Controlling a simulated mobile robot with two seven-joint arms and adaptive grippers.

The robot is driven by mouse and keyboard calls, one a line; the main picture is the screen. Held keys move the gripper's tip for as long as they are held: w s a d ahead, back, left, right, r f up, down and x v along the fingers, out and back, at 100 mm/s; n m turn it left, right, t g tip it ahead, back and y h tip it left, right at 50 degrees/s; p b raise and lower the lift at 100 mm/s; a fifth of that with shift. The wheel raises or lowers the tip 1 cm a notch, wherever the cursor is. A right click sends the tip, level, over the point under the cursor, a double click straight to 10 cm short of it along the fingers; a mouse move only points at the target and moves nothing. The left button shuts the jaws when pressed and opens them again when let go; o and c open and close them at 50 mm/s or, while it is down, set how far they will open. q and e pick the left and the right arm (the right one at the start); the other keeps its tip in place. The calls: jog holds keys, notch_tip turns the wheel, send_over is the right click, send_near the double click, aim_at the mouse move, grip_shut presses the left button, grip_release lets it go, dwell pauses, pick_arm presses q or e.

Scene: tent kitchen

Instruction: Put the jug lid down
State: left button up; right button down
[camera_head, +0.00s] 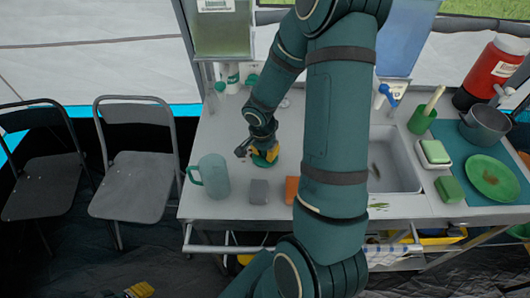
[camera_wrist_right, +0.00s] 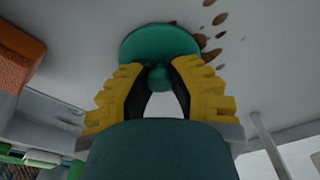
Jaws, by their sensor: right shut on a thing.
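The jug lid (camera_head: 262,161) is a round green disc low over the counter, left of the sink. It also shows in the right wrist view (camera_wrist_right: 160,38), with its small knob between the yellow fingers. My right gripper (camera_head: 264,152) is shut on the lid; its fingers show on both sides of the knob in the wrist view (camera_wrist_right: 159,75). I cannot tell whether the lid touches the counter. The pale green jug (camera_head: 212,179) stands upright and open to the left of the lid, apart from it. My left gripper is not in view.
A grey block (camera_head: 259,192) and an orange block (camera_head: 292,188) lie nearer the counter's front edge. Brown spots (camera_wrist_right: 212,54) mark the counter beside the lid. The sink (camera_head: 397,165) is to the right, partly hidden by my arm. Bottles (camera_head: 233,78) stand behind.

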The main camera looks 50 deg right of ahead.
aim_at(262, 159)
jog(key=shift+r, duration=0.1)
jog(key=shift+f, duration=0.2)
jog(key=c, duration=0.9)
grip_release()
jog(key=shift+c, duration=0.2)
jog(key=shift+r, duration=0.1)
jog(key=shift+r, duration=0.2)
notch_tip(262, 159, up, 12)
jog(key=a+p, duration=0.1)
jog(key=p, duration=0.1)
jog(key=shift+a+f+p, duration=0.15)
jog(key=shift+a+p, duration=0.1)
jog(key=shift+p, duration=0.15)
